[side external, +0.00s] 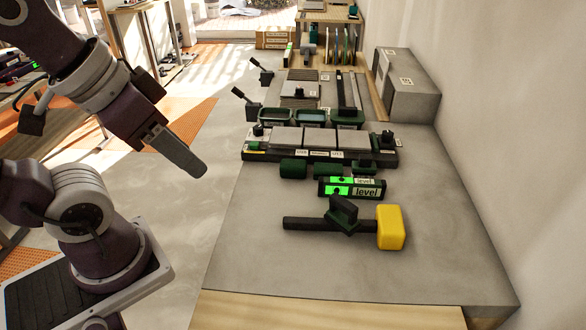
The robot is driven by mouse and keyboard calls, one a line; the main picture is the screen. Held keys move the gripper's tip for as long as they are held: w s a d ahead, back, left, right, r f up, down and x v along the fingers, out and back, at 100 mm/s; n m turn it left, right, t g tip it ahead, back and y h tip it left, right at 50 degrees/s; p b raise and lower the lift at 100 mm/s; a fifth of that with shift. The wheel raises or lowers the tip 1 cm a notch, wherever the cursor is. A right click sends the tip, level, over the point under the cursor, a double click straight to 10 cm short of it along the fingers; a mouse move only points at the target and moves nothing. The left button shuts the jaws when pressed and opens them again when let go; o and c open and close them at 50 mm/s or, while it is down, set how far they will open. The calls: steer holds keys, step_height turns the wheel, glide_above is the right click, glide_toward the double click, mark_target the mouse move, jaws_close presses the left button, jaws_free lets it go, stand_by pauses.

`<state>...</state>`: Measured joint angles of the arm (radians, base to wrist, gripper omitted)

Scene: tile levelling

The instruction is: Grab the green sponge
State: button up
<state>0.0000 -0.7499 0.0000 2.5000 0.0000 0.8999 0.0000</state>
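Several small dark green blocks lie in a row in front of the tile rack: a left block (293,169), a middle block (326,170) and a right block (362,172). I cannot tell which of them is the green sponge. My gripper (200,170) is in the air to the left of the work slab, pointing down and right, apart from all the blocks. Its fingers show side-on as one grey shape, so I cannot tell whether they are open or shut. I see nothing held in it.
On the grey slab (258,265), a dark rack (250,156) holds grey tiles. Green-lit levels (368,191) and a yellow-headed mallet (391,228) lie nearer. Green trays (275,119) stand behind the rack. A grey block (410,98) is at right. The slab's near left is clear.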

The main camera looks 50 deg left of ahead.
steer(key=shift+o, duration=0.7)
steer(key=w+d+f+n+g+h, duration=0.2)
steer(key=w+d+n+g+h, duration=0.1)
steer(key=w+n+g, duration=0.1)
steer(key=n+t+h, duration=0.5)
steer(key=n+h, duration=0.3)
steer(key=n, duration=1)
glide_above(292, 162)
steer(key=s+d, duration=0.2)
steer(key=s, duration=0.4)
step_height(292, 162, down, 13)
steer(key=a+f+n+t, duration=0.1)
steer(key=a+f, duration=0.1)
steer(key=w+a+f+n+t+y, duration=0.1)
steer(key=a+f+n, duration=0.1)
steer(key=a+f+n+t, duration=0.1)
steer(key=a+f+n, duration=0.1)
steer(key=shift+w+f, duration=0.2)
steer(key=shift+w, duration=0.05)
steer(key=x, duration=0.6)
steer(key=shift+w+d+f, duration=0.15)
steer(key=shift+w+f, duration=0.1)
steer(key=shift+w, duration=0.1)
